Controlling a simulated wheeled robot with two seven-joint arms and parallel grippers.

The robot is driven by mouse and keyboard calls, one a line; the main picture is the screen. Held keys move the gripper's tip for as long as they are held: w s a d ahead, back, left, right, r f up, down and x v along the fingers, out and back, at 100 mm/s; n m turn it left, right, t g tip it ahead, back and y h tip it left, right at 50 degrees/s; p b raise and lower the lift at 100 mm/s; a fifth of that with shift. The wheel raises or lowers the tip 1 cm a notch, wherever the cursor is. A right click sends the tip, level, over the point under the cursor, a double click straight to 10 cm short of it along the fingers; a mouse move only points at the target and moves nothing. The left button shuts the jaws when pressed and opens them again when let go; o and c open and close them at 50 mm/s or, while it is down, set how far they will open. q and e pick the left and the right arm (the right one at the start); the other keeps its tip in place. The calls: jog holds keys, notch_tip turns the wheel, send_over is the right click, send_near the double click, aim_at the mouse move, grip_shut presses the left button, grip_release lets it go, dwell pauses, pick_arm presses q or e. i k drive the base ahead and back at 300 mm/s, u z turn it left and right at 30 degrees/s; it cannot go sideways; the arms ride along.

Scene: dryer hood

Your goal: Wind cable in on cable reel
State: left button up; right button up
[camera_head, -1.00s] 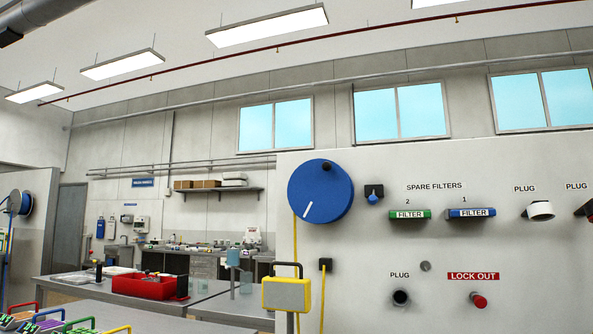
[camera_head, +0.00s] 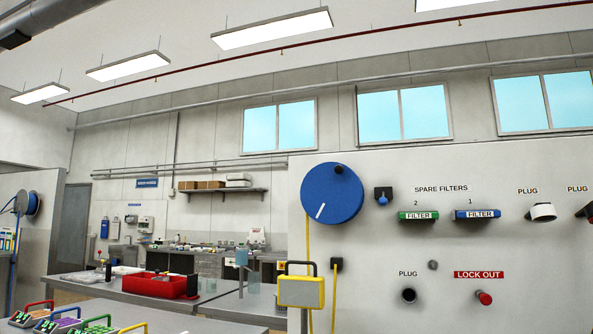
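The cable reel is a round blue disc (camera_head: 332,193) on the light panel, right of the picture's middle. It has a dark knob (camera_head: 339,170) near its top and a white line at its lower left. A yellow cable (camera_head: 309,248) hangs from the reel's left side, down behind a yellow box with a dark handle (camera_head: 301,291). Another stretch of yellow cable (camera_head: 334,300) hangs below a small black socket (camera_head: 336,264). Neither of my grippers is in view.
The panel (camera_head: 380,300) also carries a small blue-knobbed switch (camera_head: 383,196), green (camera_head: 418,216) and blue (camera_head: 477,214) filters, plug fittings (camera_head: 409,295) and a red lock-out knob (camera_head: 484,297). Left, a bench (camera_head: 110,288) holds a red bin (camera_head: 165,285). Handled colored carriers (camera_head: 85,323) stand at lower left.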

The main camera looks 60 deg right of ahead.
aim_at(332, 193)
jog(key=k, duration=1.05)
jog(key=z, duration=1.05)
jog(key=i, duration=0.45)
jog(key=z, duration=0.05)
